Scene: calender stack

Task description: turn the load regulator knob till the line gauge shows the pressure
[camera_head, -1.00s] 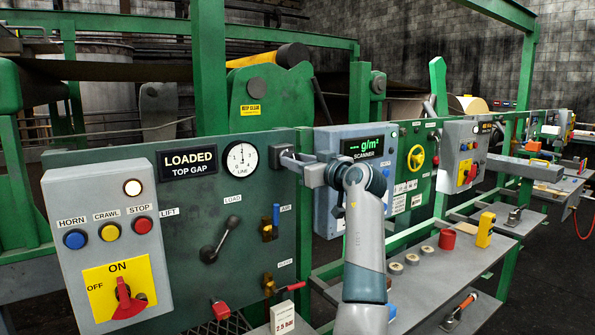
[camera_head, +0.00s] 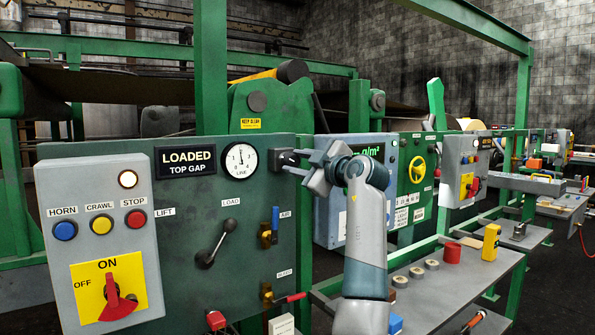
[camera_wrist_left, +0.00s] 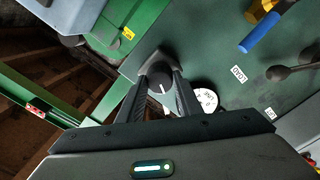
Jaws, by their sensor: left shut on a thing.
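The load regulator knob (camera_head: 284,158) is a dark round knob at the upper right of the green panel. My left gripper (camera_head: 293,161) is shut on it; in the left wrist view the two fingers (camera_wrist_left: 160,84) hold the knob (camera_wrist_left: 160,89) with its pale mark showing. The line gauge (camera_head: 240,159) is a white dial just left of the knob, its needle pointing about straight up; the exact reading is too small to tell. The gauge also shows in the left wrist view (camera_wrist_left: 206,99), partly hidden by my gripper. My right gripper is not in view.
A LOAD lever (camera_head: 216,244), a blue-handled AIR valve (camera_head: 273,227) and a red-handled valve (camera_head: 290,298) are below on the panel. A grey switch box (camera_head: 98,235) stands left. The scanner box (camera_head: 331,215) is behind my forearm. A shelf (camera_head: 440,288) extends right.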

